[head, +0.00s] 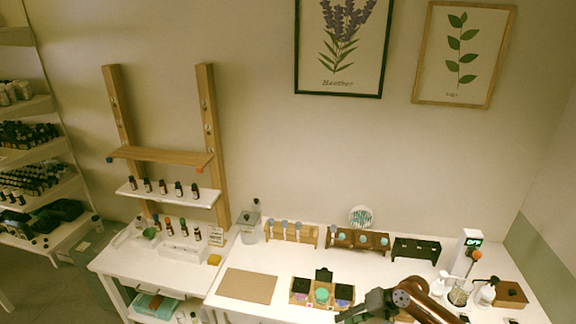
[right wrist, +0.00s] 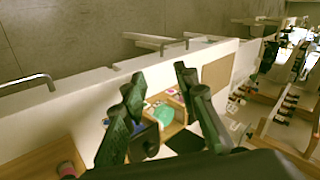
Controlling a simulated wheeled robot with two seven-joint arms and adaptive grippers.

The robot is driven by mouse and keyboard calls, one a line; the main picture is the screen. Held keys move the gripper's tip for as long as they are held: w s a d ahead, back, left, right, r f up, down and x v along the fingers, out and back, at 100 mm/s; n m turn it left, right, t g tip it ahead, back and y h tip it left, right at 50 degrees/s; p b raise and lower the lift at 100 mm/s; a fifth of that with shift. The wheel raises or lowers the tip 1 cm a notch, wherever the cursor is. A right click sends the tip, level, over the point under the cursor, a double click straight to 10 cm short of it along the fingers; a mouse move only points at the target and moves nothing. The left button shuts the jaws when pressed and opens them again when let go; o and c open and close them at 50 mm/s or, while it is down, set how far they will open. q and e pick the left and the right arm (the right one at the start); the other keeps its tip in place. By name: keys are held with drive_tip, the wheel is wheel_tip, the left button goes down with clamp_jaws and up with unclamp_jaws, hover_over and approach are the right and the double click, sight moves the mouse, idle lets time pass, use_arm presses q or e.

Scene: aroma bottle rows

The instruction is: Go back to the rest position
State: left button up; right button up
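My right arm comes in at the lower right of the head view, with its dark end (head: 352,316) at the bottom edge beside the wooden compartment box (head: 300,298). In the right wrist view the two dark green fingers of my right gripper (right wrist: 157,82) stand apart with nothing seen held between them. The compartment box, with a teal item (right wrist: 163,115) in it, shows below and between the fingers. A dark blue item (right wrist: 145,137) shows near the left finger; I cannot tell if they touch. My left gripper is in neither view.
Small racks (head: 358,239) line the back of the white table, with a digital device (head: 466,246) and glass jar (head: 458,297) at right. A brown mat (head: 247,286) lies left of the box. A wooden shelf stand (head: 160,157) holds a row of dark bottles at left.

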drive_tip(key=s+a+f+n+t+h, duration=0.1)
drive_tip(key=s+a+f+n, duration=0.1)
drive_tip(key=s+f, duration=0.5)
drive_tip(key=s+a+f+n+h, duration=0.1)
drive_tip(key=s+a+f+n, duration=0.1)
drive_tip(key=s+f, duration=0.5)
drive_tip(key=s+d+r+m+h, duration=0.15)
drive_tip(key=s+d+h, duration=0.25)
drive_tip(key=s+d, duration=0.65)
drive_tip(key=s+d+r+m+h, duration=0.1)
drive_tip(key=s+d+m+h, duration=0.2)
drive_tip(key=s+d, duration=0.7)
wheel_tip(320, 180, down, 34)
drive_tip(key=s+a+b, duration=0.2)
drive_tip(key=s+b, duration=0.1)
drive_tip(key=b, duration=0.1)
use_arm(q)
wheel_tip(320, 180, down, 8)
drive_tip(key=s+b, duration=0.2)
drive_tip(key=b, duration=0.2)
use_arm(e)
drive_tip(key=s+f+n+g, duration=0.1)
drive_tip(key=s+f, duration=1.8)
drive_tip(key=f, duration=0.2)
drive_tip(key=shift+s+f+n+g+y, duration=0.15)
drive_tip(key=shift+f+n+g+y, duration=0.15)
drive_tip(key=shift+n+g, duration=0.1)
